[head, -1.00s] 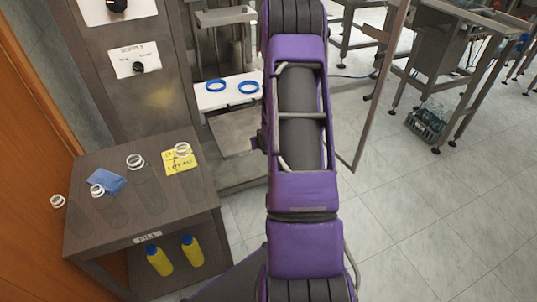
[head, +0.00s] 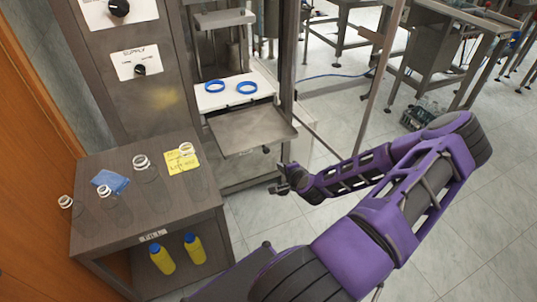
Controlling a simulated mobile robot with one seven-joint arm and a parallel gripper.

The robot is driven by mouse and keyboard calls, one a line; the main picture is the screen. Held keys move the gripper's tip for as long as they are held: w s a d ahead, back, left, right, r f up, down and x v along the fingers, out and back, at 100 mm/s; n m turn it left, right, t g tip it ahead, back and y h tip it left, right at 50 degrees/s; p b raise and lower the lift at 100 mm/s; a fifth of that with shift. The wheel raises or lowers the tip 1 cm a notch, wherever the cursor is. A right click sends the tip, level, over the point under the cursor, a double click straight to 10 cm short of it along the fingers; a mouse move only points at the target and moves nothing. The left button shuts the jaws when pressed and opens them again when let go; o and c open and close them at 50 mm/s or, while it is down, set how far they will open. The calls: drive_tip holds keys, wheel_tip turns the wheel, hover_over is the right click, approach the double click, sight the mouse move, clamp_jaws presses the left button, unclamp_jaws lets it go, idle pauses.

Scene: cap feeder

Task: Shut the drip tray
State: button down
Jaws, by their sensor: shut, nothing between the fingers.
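The drip tray (head: 250,131) is a flat grey metal tray in the machine's frame, below the white shelf (head: 236,90) with two blue rings. It is pulled out toward me, its front edge sticking out past the shelf. A small dark part shows under its front edge. My gripper (head: 278,180) is shut and empty. My purple arm reaches in from the lower right.
A dark side table (head: 205,205) at the left holds clear bottles, a blue cloth (head: 110,182) and a yellow note (head: 181,162). Yellow bottles (head: 162,259) stand on its lower shelf. A metal post (head: 380,80) rises right of the machine.

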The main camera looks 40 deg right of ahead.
approach(265, 152)
wheel_tip(265, 152, down, 3)
drive_tip(key=w, duration=0.1)
drive_tip(key=w+d, duration=0.1)
drive_tip(key=w, duration=0.2)
drive_tip(key=shift+d, duration=0.25)
drive_tip(key=shift+w+d, duration=0.2)
drive_tip(key=shift+w, duration=0.35)
drive_tip(key=shift+f, duration=0.1)
